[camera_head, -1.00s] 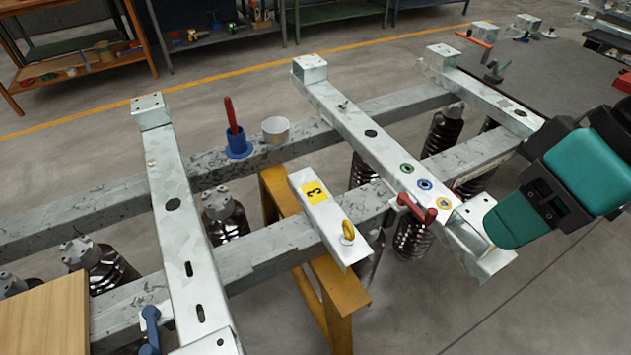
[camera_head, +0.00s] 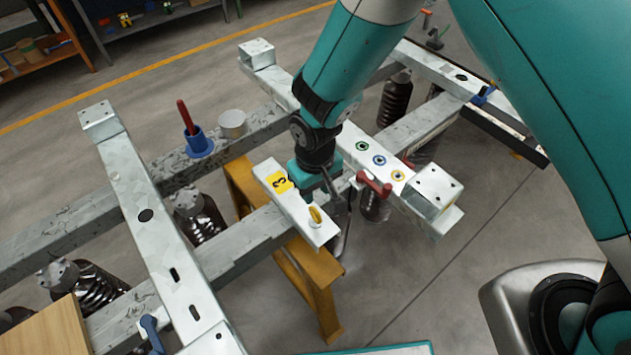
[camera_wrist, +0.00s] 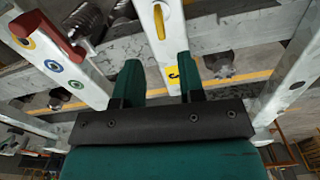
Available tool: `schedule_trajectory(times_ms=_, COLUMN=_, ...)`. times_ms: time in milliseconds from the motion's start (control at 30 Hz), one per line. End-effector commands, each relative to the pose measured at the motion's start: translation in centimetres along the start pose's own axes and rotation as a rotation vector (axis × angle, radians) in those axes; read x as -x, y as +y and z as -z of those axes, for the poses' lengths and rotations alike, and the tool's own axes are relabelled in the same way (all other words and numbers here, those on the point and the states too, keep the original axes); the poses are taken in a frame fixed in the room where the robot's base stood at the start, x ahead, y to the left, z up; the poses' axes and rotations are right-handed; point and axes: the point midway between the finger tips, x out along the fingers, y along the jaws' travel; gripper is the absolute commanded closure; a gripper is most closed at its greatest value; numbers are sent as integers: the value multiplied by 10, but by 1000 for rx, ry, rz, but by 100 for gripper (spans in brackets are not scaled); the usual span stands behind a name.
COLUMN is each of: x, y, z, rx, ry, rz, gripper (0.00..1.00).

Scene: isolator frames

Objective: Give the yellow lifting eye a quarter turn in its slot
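In the wrist view, the eye (camera_wrist: 159,22) shows as a narrow yellow shape on the bar, ahead of my fingertips. My gripper (camera_head: 321,186) is over the bar, just behind the eye in the head view. In the wrist view, my gripper (camera_wrist: 157,68) has its two teal fingers apart, with the bar and label showing between them. Nothing is held. The slot under the eye cannot be made out clearly.
A red-handled clamp (camera_head: 374,184) and a beam with coloured rings (camera_head: 379,160) lie close to the right. A yellow trestle (camera_head: 310,268) is below the bar.

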Motion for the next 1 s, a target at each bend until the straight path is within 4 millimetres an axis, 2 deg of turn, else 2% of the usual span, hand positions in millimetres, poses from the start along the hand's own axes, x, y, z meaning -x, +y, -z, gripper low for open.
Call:
schedule_trajectory(times_ms=167, x=-20, y=0, z=0, rx=1, ry=-1, rz=-4, gripper=64)
schedule_trajectory(times_ms=500, x=-88, y=0, z=0, rx=1, ry=-3, rz=-4, gripper=64)
schedule_trajectory(times_ms=600, x=-102, y=0, z=0, rx=1, ry=-2, rz=-3, gripper=64)
schedule_trajectory(times_ms=700, x=-108, y=0, z=0, rx=1, ry=-1, rz=-3, gripper=64)
schedule_trajectory(times_ms=933, x=-106, y=0, z=0, rx=1, ry=-1, rz=-3, gripper=64)
schedule_trajectory(times_ms=967, x=-106, y=0, z=0, rx=1, ry=-1, rz=-3, gripper=66)
schedule_trajectory(times_ms=1000, x=-106, y=0, z=0, rx=1, ry=-1, rz=-3, gripper=75)
